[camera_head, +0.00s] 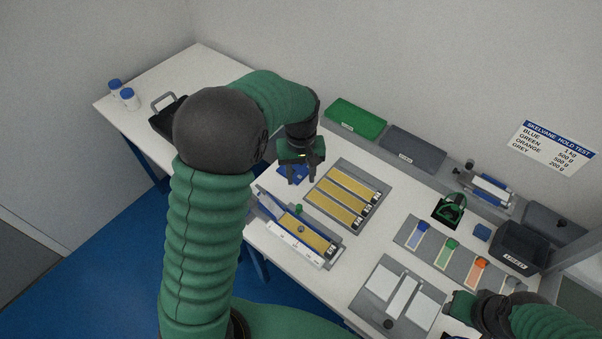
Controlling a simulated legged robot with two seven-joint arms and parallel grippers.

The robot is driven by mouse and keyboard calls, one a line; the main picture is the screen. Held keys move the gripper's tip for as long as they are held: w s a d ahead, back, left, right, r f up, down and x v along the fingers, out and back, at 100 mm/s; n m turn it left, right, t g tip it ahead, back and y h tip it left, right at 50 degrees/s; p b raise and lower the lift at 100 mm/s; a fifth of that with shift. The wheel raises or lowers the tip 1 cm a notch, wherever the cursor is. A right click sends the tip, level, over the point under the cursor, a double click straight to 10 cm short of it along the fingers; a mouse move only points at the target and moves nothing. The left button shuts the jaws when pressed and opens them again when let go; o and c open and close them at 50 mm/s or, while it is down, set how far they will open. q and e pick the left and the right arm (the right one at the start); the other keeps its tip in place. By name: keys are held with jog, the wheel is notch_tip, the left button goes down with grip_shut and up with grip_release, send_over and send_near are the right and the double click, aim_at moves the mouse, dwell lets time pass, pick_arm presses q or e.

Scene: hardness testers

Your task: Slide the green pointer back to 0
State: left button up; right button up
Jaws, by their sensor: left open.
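The small green pointer (298,209) stands on the back edge of a tester with a yellow strip (318,242) and a white front scale (288,243). The tester lies near the table's front edge. The scale's numbers are too small to read, so I cannot tell where the pointer stands on it. My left gripper (301,180) is open and empty, pointing down, behind the pointer and apart from it. A blue piece (287,172) shows under and beside its fingers. My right gripper (452,306) is at the lower right; its fingers are not clear.
A tray of yellow strips (381,183) lies right of my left gripper. A grey board (408,234) with coloured samples and a grey plate (373,303) with white strips lie to the right. Free table shows at far left.

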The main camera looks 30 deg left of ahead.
aim_at(299, 206)
pick_arm(q)
jog(key=shift+r, duration=0.3)
jog(key=f+m, duration=0.2)
jog(key=f, duration=0.3)
jog(key=f+m+b, duration=0.1)
jog(key=f+m, duration=0.1)
jog(key=f, duration=0.4)
jog(key=f+m, duration=0.2)
jog(key=f, duration=0.3)
jog(key=shift+a+f, duration=0.3)
jog(key=shift+c, duration=0.3)
grip_shut()
